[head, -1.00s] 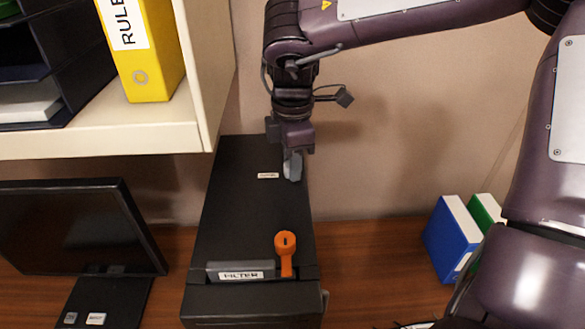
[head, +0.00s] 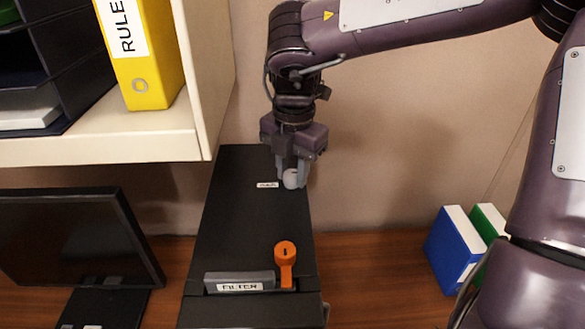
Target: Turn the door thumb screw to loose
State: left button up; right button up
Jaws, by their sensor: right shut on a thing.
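The door thumb screw (head: 290,179) is a small pale round knob on top of the black case, near its far right edge, beside a small white label (head: 267,185). My right gripper (head: 291,175) points down over it and is shut on it, one finger on either side. The label's text is too small to read. The black case (head: 235,230) stands on the wooden desk. My left gripper is not in view.
An orange lever (head: 285,262) and a grey bar labelled FILTER (head: 240,282) are at the case's near end. A monitor (head: 75,240) stands left, below a shelf with a yellow binder (head: 145,60). Blue and green binders (head: 452,245) stand right. Desk between is clear.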

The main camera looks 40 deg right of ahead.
aim_at(293, 173)
jog(key=shift+n, duration=0.3)
jog(key=o, duration=1)
jog(key=shift+c, duration=0.2)
notch_tip(293, 173, up, 8)
jog(key=shift+f, duration=0.15)
